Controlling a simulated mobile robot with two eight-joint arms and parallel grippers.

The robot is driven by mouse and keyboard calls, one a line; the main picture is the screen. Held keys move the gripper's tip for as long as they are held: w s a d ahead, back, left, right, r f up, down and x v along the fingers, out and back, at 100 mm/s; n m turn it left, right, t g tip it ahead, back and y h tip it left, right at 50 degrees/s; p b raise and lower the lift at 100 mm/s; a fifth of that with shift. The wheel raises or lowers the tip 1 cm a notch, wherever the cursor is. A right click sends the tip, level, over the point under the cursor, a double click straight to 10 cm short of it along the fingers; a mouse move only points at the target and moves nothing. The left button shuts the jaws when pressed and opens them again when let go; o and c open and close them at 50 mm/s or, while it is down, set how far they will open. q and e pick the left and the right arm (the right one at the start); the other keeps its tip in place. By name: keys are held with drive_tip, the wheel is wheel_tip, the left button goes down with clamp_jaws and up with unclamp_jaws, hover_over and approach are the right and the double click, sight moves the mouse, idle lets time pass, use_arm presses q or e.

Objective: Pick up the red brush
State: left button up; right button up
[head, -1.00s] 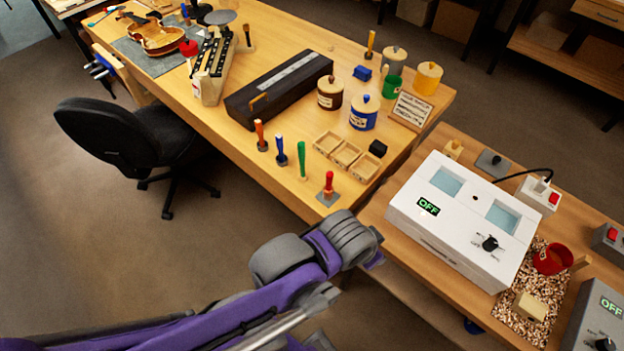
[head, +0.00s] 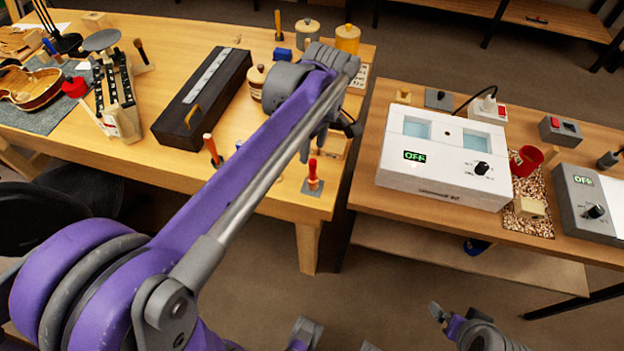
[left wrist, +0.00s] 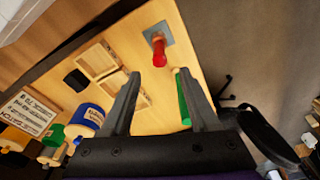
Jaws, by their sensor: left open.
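The red brush (head: 313,174) stands upright on a small grey base near the front right corner of the workbench. In the left wrist view the red brush (left wrist: 158,50) lies just beyond the fingertips, roughly between their lines. My left gripper (head: 312,146) is above and close to it, fingers pointing down; in the left wrist view the gripper (left wrist: 158,73) is open with nothing between its fingers. A purple-grey end of my right arm (head: 455,325) shows at the bottom edge; its jaw state is unclear.
A green-handled tool (left wrist: 183,98) stands close beside one left finger. Small wooden trays (left wrist: 98,60), a black block (left wrist: 77,80) and a blue jar (left wrist: 87,120) are nearby. An orange-handled tool (head: 211,148) and dark case (head: 205,100) are left; a white machine (head: 445,165) is right.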

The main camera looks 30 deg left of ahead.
sight(311, 169)
use_arm(q)
drive_tip(key=f, duration=0.9)
drive_tip(key=shift+a+f+b, duration=0.1)
drive_tip(key=shift+a+b, duration=0.1)
drive_tip(key=shift+b, duration=0.2)
drive_tip(key=shift+c, duration=0.3)
clamp_jaws()
